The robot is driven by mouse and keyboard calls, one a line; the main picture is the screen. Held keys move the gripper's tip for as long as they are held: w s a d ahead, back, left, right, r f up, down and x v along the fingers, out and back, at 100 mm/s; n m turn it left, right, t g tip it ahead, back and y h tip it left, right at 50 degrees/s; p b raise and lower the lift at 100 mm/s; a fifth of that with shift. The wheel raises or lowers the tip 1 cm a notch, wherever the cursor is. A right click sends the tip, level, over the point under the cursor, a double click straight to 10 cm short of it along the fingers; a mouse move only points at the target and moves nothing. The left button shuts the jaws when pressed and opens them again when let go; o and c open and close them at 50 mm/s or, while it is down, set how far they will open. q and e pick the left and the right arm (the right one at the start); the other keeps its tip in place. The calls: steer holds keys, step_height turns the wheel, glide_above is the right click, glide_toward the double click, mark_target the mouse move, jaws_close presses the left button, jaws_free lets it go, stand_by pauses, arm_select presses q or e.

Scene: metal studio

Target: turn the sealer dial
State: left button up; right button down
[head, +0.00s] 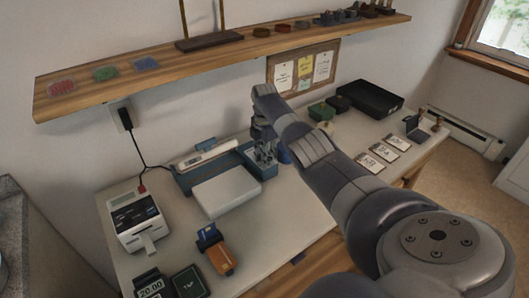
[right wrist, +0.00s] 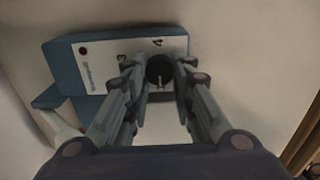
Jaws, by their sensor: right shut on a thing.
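The sealer (head: 217,170) is a blue machine with a white top bar, standing at the back of the table in the head view. In the right wrist view its blue body (right wrist: 64,72) carries a white panel (right wrist: 95,55) with printed digits and a red spot. The dark round dial (right wrist: 159,70) sits at that panel's edge. My right gripper (right wrist: 160,88) is shut on the dial, with a finger at each side of it. In the head view my right gripper (head: 264,152) is at the sealer's right end, and the dial is hidden there. My left gripper is out of view.
A white block-like pad (head: 226,197) lies in front of the sealer. A label printer (head: 136,222) stands at left, with an orange card device (head: 216,250) and a timer (head: 150,287) near the front. Cards (head: 383,152) and a black box (head: 370,98) lie to the right. A shelf (head: 235,47) hangs above.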

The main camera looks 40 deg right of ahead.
steer(key=c, duration=1.3)
jaws_free()
steer(key=shift+c, duration=0.2)
steer(key=shift+r, duration=0.1)
step_height(320, 180, up, 12)
